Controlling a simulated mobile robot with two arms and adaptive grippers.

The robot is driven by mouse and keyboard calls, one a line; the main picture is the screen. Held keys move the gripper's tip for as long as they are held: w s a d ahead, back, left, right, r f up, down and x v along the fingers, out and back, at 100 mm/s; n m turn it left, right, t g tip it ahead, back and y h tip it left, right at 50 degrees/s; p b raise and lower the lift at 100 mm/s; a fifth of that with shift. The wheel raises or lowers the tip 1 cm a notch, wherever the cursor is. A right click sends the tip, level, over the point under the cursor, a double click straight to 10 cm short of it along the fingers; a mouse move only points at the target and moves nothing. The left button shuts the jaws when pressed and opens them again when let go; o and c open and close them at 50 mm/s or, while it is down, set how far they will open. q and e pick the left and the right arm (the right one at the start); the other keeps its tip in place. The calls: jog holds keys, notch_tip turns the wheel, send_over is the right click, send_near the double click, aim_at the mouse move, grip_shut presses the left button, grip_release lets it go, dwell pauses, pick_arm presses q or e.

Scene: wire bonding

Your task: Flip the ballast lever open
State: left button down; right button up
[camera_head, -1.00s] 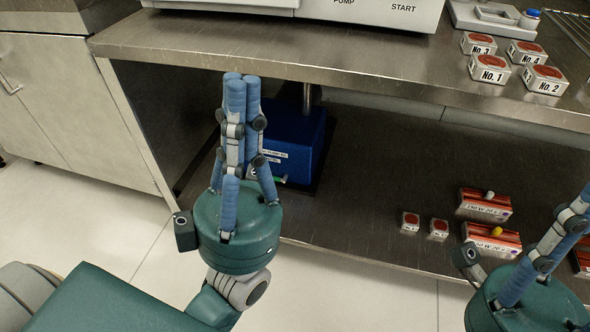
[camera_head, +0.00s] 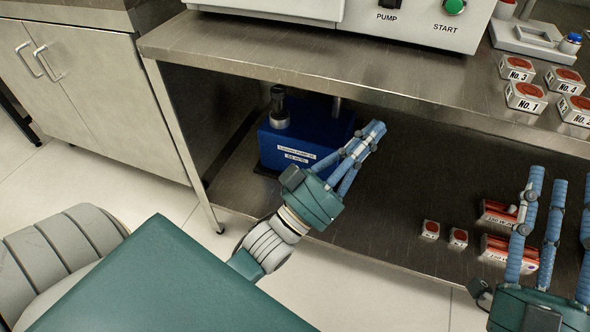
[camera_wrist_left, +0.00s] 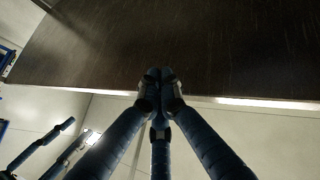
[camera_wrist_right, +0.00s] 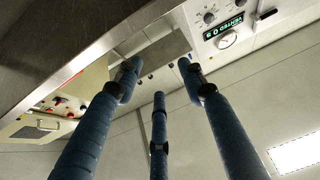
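The blue vacuum pump (camera_head: 290,140) stands on the lower shelf under the bench, with white labels on its front and a dark cylinder (camera_head: 279,108) on top. I cannot make out the ballast lever; the pump's lower right front is behind my left gripper. My left gripper (camera_head: 372,132) has its fingers drawn together, with nothing visible between them. It points up and right across the pump's right side; contact cannot be told. In the left wrist view its fingertips (camera_wrist_left: 158,76) meet. My right gripper (camera_head: 556,186) is spread and empty at the right; its fingers (camera_wrist_right: 155,75) are apart in the right wrist view.
The bench top (camera_head: 300,55) overhangs the pump and carries a machine (camera_head: 430,25) and several numbered boxes (camera_head: 525,97). Red boxes (camera_head: 498,214) and two small boxes (camera_head: 458,238) lie on the lower shelf (camera_head: 400,190). A cabinet (camera_head: 90,95) stands at the left.

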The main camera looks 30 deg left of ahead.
pick_arm(q)
jog(key=w+a+f+n+g+y+p, duration=0.1)
jog(key=w+a+f+g+y, duration=0.15)
jog(key=f, duration=0.25)
jog(key=w+a+f+n+g+y+p, duration=0.1)
jog(key=w+a+f, duration=0.15)
jog(key=f, duration=0.25)
jog(key=s+a+f+n+g+y+p, duration=0.3)
jog(key=a+f+g+y, duration=0.3)
jog(key=a+f, duration=1)
notch_tip(320, 180, down, 2)
jog(key=shift+s+a+f+n+g, duration=0.1)
jog(key=shift+s+a+n+g, duration=0.1)
jog(key=shift+s+n+g, duration=0.45)
pick_arm(e)
jog(key=d+f+g+h, duration=0.1)
jog(key=f+g+h, duration=0.1)
jog(key=f+g, duration=0.4)
jog(key=d+f+g+h, duration=0.2)
jog(key=f+g, duration=0.3)
jog(key=f, duration=1)
jog(key=shift+s+f+m+g, duration=0.25)
jog(key=shift+s+m+g, duration=0.05)
jog(key=shift+s+g, duration=0.1)
pick_arm(q)
jog(key=shift+w+m, duration=0.2)
jog(key=shift+m, duration=0.05)
pick_arm(e)
jog(key=shift+w+r, duration=0.1)
